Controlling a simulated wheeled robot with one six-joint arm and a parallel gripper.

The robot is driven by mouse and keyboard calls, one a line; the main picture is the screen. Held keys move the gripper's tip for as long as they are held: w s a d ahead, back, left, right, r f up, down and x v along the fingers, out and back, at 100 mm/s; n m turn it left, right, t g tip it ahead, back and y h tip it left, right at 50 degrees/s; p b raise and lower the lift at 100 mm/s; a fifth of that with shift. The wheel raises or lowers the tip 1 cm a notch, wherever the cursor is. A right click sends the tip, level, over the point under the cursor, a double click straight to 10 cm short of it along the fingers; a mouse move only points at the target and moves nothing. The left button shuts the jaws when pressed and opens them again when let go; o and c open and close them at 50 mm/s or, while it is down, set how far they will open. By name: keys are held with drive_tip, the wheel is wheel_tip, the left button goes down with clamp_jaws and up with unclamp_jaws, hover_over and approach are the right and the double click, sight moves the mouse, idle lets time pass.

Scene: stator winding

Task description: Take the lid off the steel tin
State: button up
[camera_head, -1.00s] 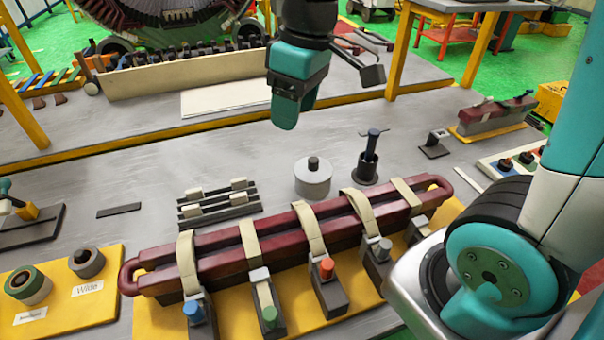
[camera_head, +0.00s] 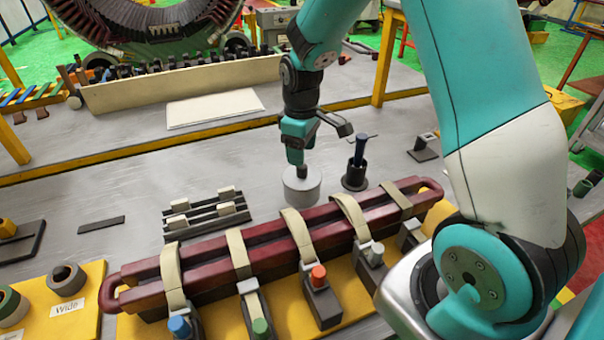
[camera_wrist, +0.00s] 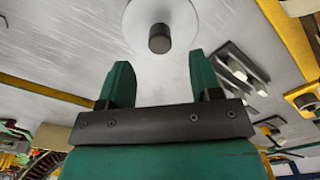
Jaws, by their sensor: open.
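The steel tin (camera_head: 302,190) stands on the grey bench behind the maroon coil, a short light-grey cylinder. Its round lid (camera_wrist: 139,30) with a dark upright knob (camera_wrist: 160,38) shows in the wrist view. The lid looks seated on the tin, though its edge is partly cut off there. My gripper (camera_head: 299,168) points down just above the tin, and its fingers cover the knob in the head view. In the wrist view my gripper (camera_wrist: 161,78) is open and empty, and the knob appears beyond the fingertips, between their lines. Contact with it cannot be told.
A dark cup with a blue-handled tool (camera_head: 357,165) stands close to the tin's right. A slotted rack with pale blocks (camera_head: 206,210) is to the left. The maroon coil (camera_head: 270,252) with pale straps lies in front. Bench space behind and left of the tin is bare.

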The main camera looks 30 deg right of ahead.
sight(302, 172)
drive_tip(key=shift+f+p, duration=0.75)
drive_tip(key=shift+f, duration=2)
drive_tip(key=c, duration=1)
